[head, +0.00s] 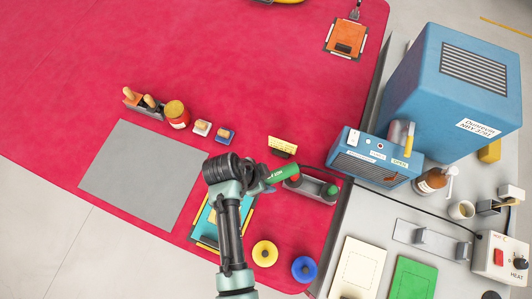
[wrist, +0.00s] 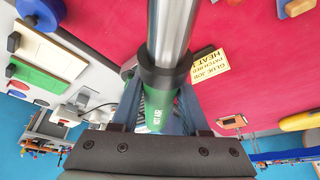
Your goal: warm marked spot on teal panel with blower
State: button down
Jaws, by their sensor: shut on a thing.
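My gripper (wrist: 160,112) is shut on the blower, whose green body (wrist: 162,113) reads "HOT AIR" and carries a dark collar and a steel nozzle (wrist: 175,30) in the wrist view. In the head view the green blower (head: 284,173) lies at the end of my arm, over the grey cradle (head: 318,193); I cannot tell whether the two touch. The teal panel (head: 204,216) lies on the red board, left of my forearm and partly hidden by it. I cannot make out its marked spot.
A yellow note card (head: 283,145) stands behind the blower. Yellow (head: 265,253) and blue (head: 304,269) discs lie in front of the cradle. An orange panel (head: 345,37) is far right. A control box marked HEAT (head: 499,259) stands right. A bare grey mat (head: 142,172) lies left.

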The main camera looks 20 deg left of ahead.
notch_tip(320, 180, down, 9)
jog(key=b, duration=0.7)
jog(key=shift+r, duration=0.15)
jog(key=shift+w, duration=0.1)
dwell(6.6)
